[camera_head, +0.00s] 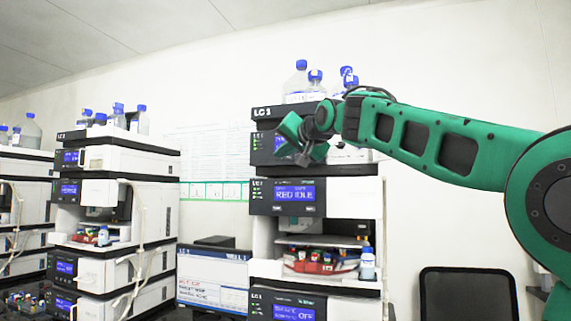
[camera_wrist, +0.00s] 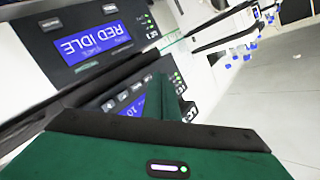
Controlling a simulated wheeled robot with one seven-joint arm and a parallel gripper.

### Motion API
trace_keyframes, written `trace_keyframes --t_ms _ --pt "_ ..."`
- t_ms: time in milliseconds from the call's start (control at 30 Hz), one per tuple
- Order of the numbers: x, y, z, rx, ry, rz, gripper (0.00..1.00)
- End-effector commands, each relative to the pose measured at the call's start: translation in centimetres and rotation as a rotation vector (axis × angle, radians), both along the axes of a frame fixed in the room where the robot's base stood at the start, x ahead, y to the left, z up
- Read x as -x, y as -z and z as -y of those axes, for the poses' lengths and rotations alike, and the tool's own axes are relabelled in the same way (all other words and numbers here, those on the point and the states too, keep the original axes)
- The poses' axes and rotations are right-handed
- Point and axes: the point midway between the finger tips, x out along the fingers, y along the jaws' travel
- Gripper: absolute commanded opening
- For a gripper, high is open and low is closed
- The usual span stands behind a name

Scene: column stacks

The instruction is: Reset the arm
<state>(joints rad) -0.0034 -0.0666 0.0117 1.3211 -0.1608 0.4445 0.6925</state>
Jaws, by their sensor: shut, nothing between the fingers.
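My green arm (camera_head: 430,140) reaches in from the right in the head view. My gripper (camera_head: 303,154) is at its end, in front of the upper modules of the instrument stack labelled LC 3 (camera_head: 317,197). The gripper is shut and holds nothing. In the wrist view my green gripper (camera_wrist: 165,105) fills the lower part of the picture. Behind it a module panel with a blue screen reading "RED IDLE" (camera_wrist: 95,40) appears upside down. I cannot tell whether the gripper touches the stack.
An open bay in that stack holds a red tray (camera_head: 312,267) with vials and a bottle (camera_head: 368,264). Blue-capped bottles (camera_head: 297,80) stand on top. Another stack (camera_head: 122,160) stands to the left. A dark chair back (camera_head: 468,292) is at the lower right.

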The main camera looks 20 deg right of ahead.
Motion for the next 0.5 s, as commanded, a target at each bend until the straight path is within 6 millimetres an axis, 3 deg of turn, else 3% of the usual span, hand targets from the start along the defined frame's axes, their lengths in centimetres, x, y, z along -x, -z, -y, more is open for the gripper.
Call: trace_keyframes --t_ms 367,500 --pt "0.0 0.2 0.1 0.002 0.002 -0.004 0.00" --pt "0.5 2.9 1.9 0.027 0.032 -0.058 0.00"
